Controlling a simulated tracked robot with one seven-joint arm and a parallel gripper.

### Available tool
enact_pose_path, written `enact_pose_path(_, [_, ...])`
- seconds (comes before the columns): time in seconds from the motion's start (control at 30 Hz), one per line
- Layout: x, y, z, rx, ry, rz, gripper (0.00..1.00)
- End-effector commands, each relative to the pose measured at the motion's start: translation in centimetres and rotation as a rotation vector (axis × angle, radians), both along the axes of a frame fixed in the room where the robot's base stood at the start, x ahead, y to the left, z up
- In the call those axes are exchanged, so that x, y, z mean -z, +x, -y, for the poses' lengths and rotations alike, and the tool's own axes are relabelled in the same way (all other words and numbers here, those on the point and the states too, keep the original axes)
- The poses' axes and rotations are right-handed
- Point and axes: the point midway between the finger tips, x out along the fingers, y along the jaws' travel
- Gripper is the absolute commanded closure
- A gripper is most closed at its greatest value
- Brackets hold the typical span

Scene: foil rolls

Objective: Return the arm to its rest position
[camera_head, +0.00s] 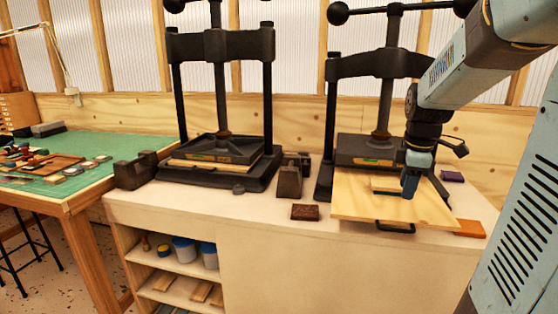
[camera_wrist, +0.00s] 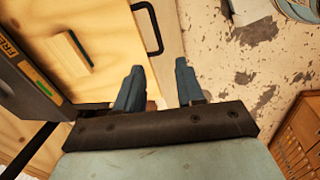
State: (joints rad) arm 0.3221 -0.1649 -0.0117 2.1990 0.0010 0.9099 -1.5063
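My arm reaches in from the right in the camera_head view, and my gripper (camera_head: 409,188) hangs over the wooden board at the right press. In the camera_wrist view my gripper (camera_wrist: 158,66) has its two blue-grey fingers apart, with nothing held between them. The wooden board (camera_head: 365,208) sticks out from the front of the right press (camera_head: 375,148), with a dark handle (camera_head: 395,228) at its front edge. The handle also shows in the camera_wrist view (camera_wrist: 152,28), close beyond the fingers. I cannot tell how high the gripper is above the board.
A second press (camera_head: 220,160) stands left on the white bench (camera_head: 250,222). Dark blocks (camera_head: 290,182) and a brown block (camera_head: 305,212) lie between the presses. An orange slab (camera_head: 470,228) lies right of the board. A green-topped table (camera_head: 60,160) stands far left.

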Motion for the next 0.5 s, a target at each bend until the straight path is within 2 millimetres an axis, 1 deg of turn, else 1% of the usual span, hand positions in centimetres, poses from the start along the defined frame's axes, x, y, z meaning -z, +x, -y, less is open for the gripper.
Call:
enact_pose_path(0.03, [-0.6, -0.6, -0.9, 0.036, 0.005, 0.019, 0.62])
enact_pose_path(0.2, [-2.3, -3.4, -4.3, 0.245, 0.054, 0.09, 0.62])
enact_pose_path(0.4, [-3.6, -7.3, -8.0, 0.51, 0.144, 0.177, 0.62])
enact_pose_path(0.5, [-4.0, -9.3, -9.6, 0.64, 0.199, 0.214, 0.62])
